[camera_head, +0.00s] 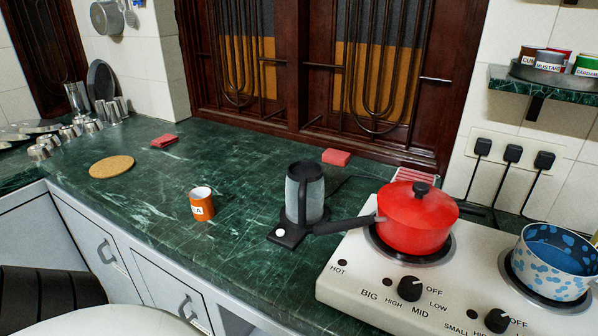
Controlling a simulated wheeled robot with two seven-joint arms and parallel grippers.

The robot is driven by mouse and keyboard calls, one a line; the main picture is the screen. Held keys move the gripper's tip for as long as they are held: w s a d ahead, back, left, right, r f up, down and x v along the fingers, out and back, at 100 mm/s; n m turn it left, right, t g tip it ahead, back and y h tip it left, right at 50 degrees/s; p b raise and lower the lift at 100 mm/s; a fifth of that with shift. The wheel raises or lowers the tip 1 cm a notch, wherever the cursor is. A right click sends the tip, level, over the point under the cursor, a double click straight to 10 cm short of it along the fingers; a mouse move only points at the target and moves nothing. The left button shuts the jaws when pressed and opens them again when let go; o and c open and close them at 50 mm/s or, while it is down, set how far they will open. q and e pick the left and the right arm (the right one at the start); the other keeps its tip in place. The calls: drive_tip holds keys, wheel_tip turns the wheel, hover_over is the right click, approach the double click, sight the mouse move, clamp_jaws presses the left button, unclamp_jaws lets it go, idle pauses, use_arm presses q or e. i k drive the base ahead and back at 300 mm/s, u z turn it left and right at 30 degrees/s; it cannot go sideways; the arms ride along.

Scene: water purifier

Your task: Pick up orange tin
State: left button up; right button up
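The orange tin (202,207) stands upright on the green marble counter (150,225), near its front edge. It has a white label with dark letters, partly cut off by the tin's curve, and its open or pale top shows. Neither of my grippers is in view.
A kettle (305,192) on a dark base stands right of the tin. A red lidded pot (416,218) sits on the white stove (365,285), its handle pointing left toward the kettle. A cork mat (111,167) and a red cloth (164,141) lie to the left. Counter around the tin is clear.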

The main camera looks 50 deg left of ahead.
sight(201, 199)
drive_tip(key=z, duration=0.25)
drive_tip(key=k, duration=0.75)
drive_tip(key=u, duration=0.55)
